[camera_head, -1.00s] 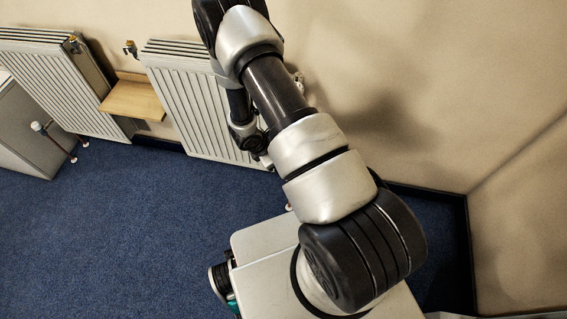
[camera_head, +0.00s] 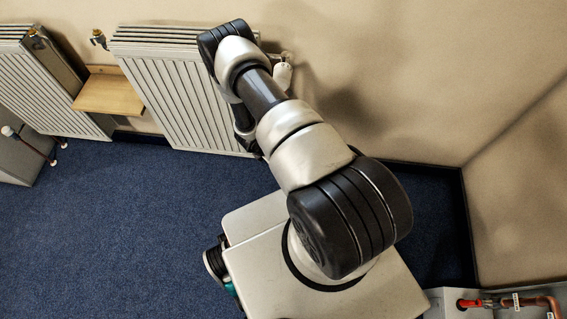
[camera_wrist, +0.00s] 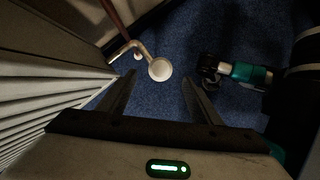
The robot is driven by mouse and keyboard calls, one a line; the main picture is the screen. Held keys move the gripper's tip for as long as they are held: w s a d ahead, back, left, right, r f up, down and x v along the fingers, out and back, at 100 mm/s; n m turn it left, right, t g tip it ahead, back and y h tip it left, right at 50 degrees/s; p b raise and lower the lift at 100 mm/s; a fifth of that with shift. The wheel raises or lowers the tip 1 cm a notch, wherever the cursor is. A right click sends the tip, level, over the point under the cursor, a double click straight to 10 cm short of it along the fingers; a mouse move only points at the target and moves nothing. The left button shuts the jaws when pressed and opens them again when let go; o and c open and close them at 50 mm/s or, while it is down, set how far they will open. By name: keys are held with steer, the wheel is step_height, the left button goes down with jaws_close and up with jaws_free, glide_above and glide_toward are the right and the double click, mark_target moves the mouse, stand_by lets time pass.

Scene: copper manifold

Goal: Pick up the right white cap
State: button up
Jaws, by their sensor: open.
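The right white cap (camera_head: 283,76) sits at the right end of the right radiator, just right of my arm in the head view. In the wrist view the round white cap (camera_wrist: 160,69) shows face-on at the end of a metal elbow pipe. My gripper (camera_wrist: 159,77) is open, with one finger on each side below the cap in the picture. The cap appears between the fingertip lines but beyond them; I cannot tell the exact gap. My gripper is hidden behind my arm in the head view. Another white cap (camera_head: 8,131) is at the far left.
The right radiator (camera_head: 175,90) stands against the wall, and its ribbed side (camera_wrist: 45,85) is close at left in the wrist view. A wooden shelf (camera_head: 108,95) is between the radiators. Copper pipework (camera_head: 530,302) is at bottom right. Blue carpet (camera_head: 130,220) is clear.

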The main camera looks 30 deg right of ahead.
steer(key=shift+b+x, duration=0.9)
steer(key=shift+x, duration=1.9)
steer(key=shift+c, duration=0.6)
steer(key=c, duration=1)
